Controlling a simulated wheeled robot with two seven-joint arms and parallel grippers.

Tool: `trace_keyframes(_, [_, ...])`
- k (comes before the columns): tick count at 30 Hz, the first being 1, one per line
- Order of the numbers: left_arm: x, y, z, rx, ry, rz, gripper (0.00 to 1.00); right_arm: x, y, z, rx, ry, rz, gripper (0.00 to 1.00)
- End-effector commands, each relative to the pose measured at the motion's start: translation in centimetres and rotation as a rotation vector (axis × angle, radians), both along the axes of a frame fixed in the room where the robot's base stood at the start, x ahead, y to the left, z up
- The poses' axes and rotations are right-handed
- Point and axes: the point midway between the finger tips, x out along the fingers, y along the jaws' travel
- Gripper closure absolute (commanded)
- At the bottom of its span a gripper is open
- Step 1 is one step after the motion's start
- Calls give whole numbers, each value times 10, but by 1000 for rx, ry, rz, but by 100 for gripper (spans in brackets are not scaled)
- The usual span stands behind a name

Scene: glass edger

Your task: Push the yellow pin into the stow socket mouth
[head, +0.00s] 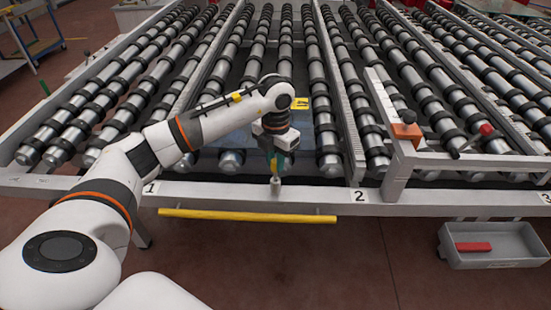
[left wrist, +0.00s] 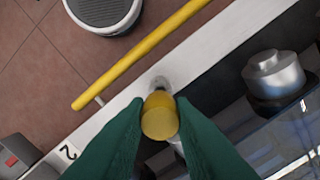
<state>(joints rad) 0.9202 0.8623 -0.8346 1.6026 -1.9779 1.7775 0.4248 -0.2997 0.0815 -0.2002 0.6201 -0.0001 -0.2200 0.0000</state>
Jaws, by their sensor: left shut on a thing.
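My left gripper (head: 278,162) reaches over the front rail of the roller table with its green fingers pointing down. In the left wrist view its fingers (left wrist: 160,105) are shut on the yellow pin (left wrist: 159,120), whose rounded yellow end faces the camera. A small grey socket (head: 276,184) stands on the white front rail between the labels 1 and 2. It also shows in the left wrist view (left wrist: 161,83), just beyond the pin. The pin's lower end is hidden, so I cannot tell whether it is in the socket mouth. My right gripper is not in view.
A yellow bar (head: 248,215) runs along the front below the rail (head: 215,190). Rows of rollers (head: 320,85) lie behind. A grey tray (head: 470,262) with a red block hangs at the front right.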

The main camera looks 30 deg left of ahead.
Motion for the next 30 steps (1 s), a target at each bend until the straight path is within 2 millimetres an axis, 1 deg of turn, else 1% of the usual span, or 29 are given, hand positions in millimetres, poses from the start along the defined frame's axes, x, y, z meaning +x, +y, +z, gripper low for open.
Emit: trace_keyframes(30, [0, 0, -27, 0, 0, 1, 100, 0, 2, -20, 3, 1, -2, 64])
